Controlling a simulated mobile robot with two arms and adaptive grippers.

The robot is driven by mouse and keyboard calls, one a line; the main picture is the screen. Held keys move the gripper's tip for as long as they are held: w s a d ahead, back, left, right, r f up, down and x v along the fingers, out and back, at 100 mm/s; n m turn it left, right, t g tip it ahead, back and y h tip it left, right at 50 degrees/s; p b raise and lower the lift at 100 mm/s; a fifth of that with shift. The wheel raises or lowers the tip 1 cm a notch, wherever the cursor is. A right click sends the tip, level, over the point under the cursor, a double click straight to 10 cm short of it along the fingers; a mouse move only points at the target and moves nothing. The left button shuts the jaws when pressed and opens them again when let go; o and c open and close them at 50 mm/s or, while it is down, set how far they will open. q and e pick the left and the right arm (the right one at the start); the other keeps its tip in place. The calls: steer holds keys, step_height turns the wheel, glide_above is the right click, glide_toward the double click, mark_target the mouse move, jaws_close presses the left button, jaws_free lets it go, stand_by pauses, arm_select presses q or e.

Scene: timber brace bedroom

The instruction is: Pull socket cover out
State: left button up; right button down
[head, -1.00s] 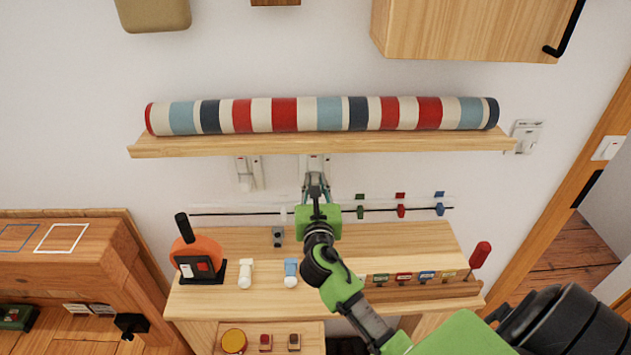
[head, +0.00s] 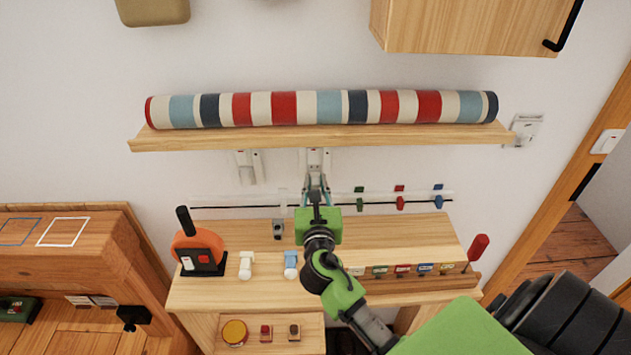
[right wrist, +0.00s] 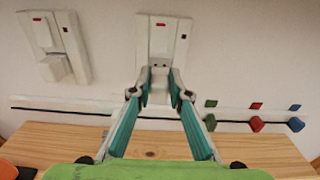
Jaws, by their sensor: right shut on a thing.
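A white wall fixture (head: 314,158) is under the shelf, and it shows in the right wrist view (right wrist: 162,38) with a small red mark near its top. My right gripper (head: 316,184) is in front of its lower part. In the right wrist view its fingertips (right wrist: 160,88) are shut on a small white piece, the socket cover (right wrist: 159,87). Small dark spots show on the fixture just above it. I cannot tell whether the cover still touches the fixture. A second white fixture (right wrist: 55,45) with a protruding block is to the left. My left gripper is not in view.
A shelf (head: 230,142) with a striped roll (head: 330,109) is above the gripper. A thin rail with coloured clips (head: 400,198) runs below the fixtures. The wooden desk (head: 390,233) holds an orange device (head: 198,248), small fittings and a red-handled tool (head: 478,245).

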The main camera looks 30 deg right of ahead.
mark_target(316, 185)
steer(key=shift+v, duration=1.5)
steer(key=shift+s+a+p, duration=0.15)
steer(key=shift+p, duration=0.15)
steer(key=s+a+f+n+t+y+b, duration=0.2)
steer(key=s+a+n+y+b, duration=0.4)
steer(key=s+a, duration=0.9)
steer(key=s+f+y+b, duration=0.1)
steer(key=s+y+b, duration=0.1)
steer(key=y, duration=0.1)
steer(key=shift+s+f, duration=0.15)
steer(key=shift+s, duration=0.2)
steer(key=shift+a, duration=0.1)
